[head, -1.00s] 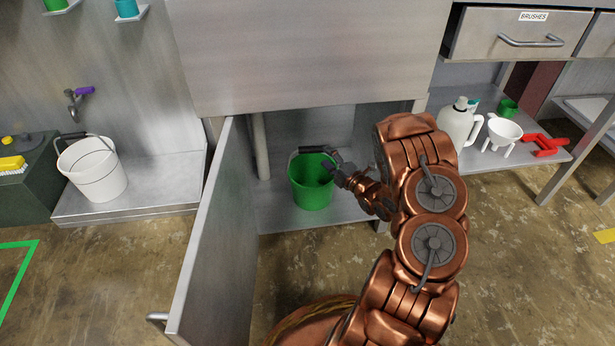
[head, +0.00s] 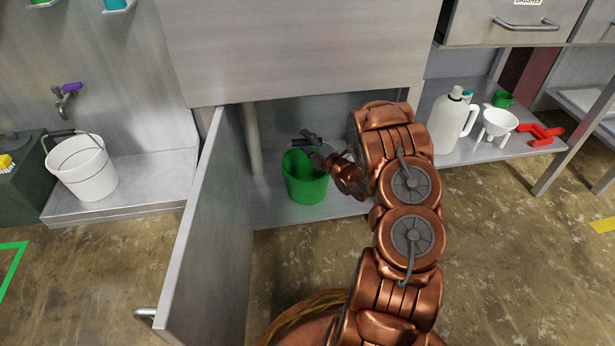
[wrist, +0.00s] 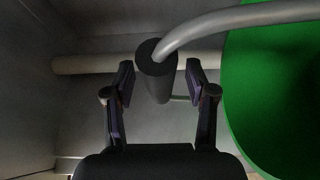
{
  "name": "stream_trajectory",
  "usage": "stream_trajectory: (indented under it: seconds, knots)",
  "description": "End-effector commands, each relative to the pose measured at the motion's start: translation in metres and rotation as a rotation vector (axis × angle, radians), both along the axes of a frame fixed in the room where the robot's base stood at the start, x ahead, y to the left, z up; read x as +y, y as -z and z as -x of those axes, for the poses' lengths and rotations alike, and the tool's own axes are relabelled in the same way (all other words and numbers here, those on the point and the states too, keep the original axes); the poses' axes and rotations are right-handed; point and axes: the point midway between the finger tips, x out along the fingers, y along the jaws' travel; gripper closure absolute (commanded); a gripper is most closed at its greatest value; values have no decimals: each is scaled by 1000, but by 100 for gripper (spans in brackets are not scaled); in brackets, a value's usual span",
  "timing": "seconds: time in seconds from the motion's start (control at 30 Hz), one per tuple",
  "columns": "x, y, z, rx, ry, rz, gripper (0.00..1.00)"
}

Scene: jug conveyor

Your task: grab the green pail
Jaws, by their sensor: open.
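The green pail (head: 306,186) stands upright on the floor of the open cabinet under the counter. In the wrist view its green wall (wrist: 285,85) fills the right side. Its grey wire handle runs into a dark cylindrical grip (wrist: 156,80). My gripper (head: 310,141) is at the handle, above the pail's rim. In the wrist view my gripper (wrist: 161,84) is open, with one finger on each side of the dark grip. Gaps show between the fingers and the grip. In the head view my arm hides the space right of the pail.
The cabinet door (head: 205,230) stands open on the left, and a pipe (head: 252,140) rises behind it. A white bucket (head: 84,170) stands on a platform at the left. A white jug (head: 446,122), a funnel (head: 497,122) and a red item (head: 541,135) sit on the right shelf.

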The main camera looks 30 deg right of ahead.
Motion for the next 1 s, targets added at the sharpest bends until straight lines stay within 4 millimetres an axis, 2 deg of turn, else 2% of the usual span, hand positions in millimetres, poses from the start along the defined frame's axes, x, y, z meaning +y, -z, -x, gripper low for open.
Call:
stream_trajectory:
  seconds: [0.07,0.6,1.0]
  knots:
    - [0,0,0,0,0,0,44]
    - [0,0,0,0,0,0,99]
    - [0,0,0,0,0,0,100]
